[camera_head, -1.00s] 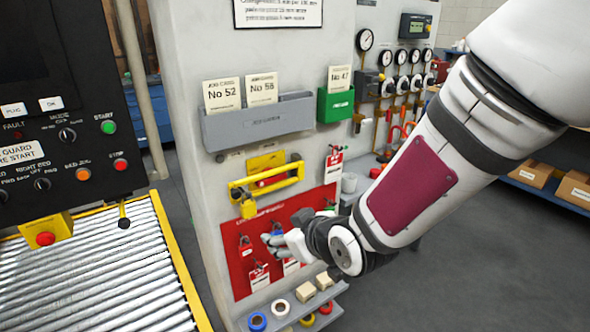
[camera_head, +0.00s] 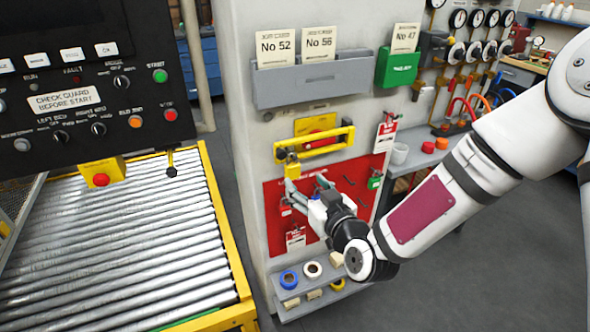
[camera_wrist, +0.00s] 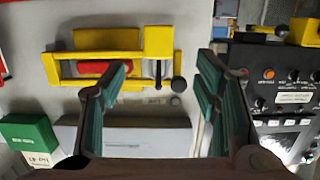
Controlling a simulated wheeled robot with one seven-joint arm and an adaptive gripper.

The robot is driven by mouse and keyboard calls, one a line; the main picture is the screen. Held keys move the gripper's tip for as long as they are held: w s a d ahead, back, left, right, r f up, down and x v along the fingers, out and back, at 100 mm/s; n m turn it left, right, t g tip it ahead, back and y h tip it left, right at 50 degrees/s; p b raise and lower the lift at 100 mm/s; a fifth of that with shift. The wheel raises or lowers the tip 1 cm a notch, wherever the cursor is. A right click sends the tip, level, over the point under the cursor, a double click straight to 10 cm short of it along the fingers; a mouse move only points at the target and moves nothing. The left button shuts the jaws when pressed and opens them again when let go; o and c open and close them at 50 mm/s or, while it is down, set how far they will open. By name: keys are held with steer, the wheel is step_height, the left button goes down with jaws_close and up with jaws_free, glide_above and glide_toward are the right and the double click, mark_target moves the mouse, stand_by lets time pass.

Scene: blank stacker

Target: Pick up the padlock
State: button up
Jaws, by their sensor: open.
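A yellow padlock (camera_head: 292,170) hangs upright from the left end of a yellow bar (camera_head: 322,148) on the grey panel. In the wrist view, which is upside down, the padlock (camera_wrist: 158,41) sits at upper middle with its shackle towards the picture's bottom. My gripper (camera_head: 306,188) is open and empty just below and in front of it, fingers pointing at the panel. In the wrist view my fingers (camera_wrist: 163,70) stand either side of the padlock's line, apart from it. A red padlock (camera_head: 285,208) on the red board is partly hidden by my gripper. A green padlock (camera_head: 375,181) hangs at right.
A grey card holder (camera_head: 310,82) and green holder (camera_head: 397,68) are above. A small shelf (camera_head: 325,297) with tape rolls is below. The control box (camera_head: 90,95) and roller conveyor (camera_head: 130,240) lie left. Open floor (camera_head: 470,270) lies right.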

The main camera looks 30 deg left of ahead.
mark_target(294, 170)
steer(key=x, duration=0.8)
steer(key=shift+w+r, duration=0.1)
steer(key=shift+c, duration=0.6)
steer(key=c, duration=1.2)
